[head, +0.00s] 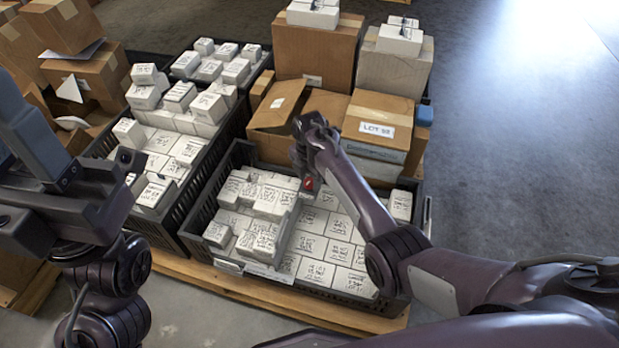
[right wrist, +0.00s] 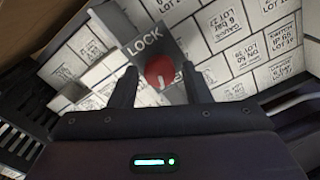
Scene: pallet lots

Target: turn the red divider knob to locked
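The red divider knob (right wrist: 159,72) sits on a grey plate marked LOCK (right wrist: 146,40) in the right wrist view. A pale pointer mark shows on the knob's lower part. In the head view the red knob (head: 308,184) is a small spot just below my right gripper (head: 306,168). My right gripper (right wrist: 158,84) has its two fingers apart, one on each side of the knob, with visible gaps. Whether they are level with the knob is hard to tell. My left gripper (head: 128,160) is at the left of the head view, away from the knob; its finger opening is unclear.
The black crate (head: 232,262) around the knob holds many white labelled boxes on a wooden pallet (head: 330,312). A second black crate (head: 172,218) stands to its left. Cardboard boxes (head: 318,50) stack behind. Bare floor (head: 520,160) lies to the right.

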